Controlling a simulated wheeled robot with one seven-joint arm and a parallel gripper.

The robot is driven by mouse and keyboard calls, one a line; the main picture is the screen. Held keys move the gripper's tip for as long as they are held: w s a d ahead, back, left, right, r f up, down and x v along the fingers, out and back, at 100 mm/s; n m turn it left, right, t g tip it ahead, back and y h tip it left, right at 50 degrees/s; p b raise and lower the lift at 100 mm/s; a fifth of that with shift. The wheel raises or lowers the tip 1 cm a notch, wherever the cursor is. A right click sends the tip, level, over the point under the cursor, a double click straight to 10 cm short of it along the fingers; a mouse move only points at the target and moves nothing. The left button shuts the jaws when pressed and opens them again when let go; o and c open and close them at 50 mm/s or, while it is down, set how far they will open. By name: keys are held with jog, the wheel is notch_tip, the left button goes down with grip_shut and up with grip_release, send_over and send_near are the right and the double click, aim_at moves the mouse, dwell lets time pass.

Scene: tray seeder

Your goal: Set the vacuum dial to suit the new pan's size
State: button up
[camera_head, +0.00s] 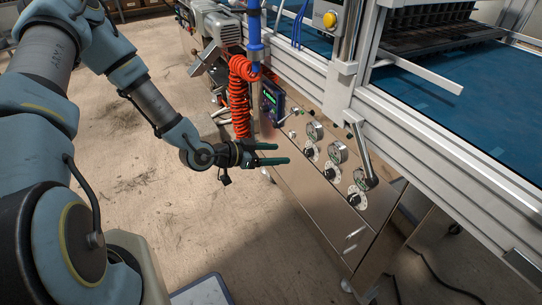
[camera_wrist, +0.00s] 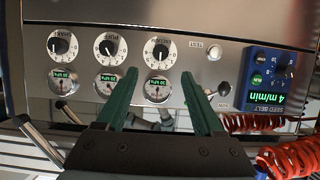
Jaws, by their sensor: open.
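A row of three black knobs on white dial plates is on the steel panel; in the wrist view they are the left dial (camera_wrist: 62,46), middle dial (camera_wrist: 110,48) and right dial (camera_wrist: 160,50). Beside each is a round gauge with a green kPa readout, such as the right gauge (camera_wrist: 158,88). My gripper (camera_head: 284,153) is open and empty, its green fingers apart from the panel. In the wrist view its fingertips (camera_wrist: 158,73) straddle the right gauge. No pan is clearly identifiable.
A blue seed-belt box (camera_head: 271,101), reading 4 m/min, sits near a coiled red hose (camera_head: 240,95). A lever (camera_head: 361,142) stands by the gauges. A blue belt (camera_head: 490,110) and yellow button (camera_head: 330,20) are above. The floor left of the panel is clear.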

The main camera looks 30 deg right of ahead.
aim_at(305, 153)
jog(key=x, duration=1)
jog(key=shift+d+f, duration=0.1)
jog(key=shift+d, duration=0.25)
grip_shut()
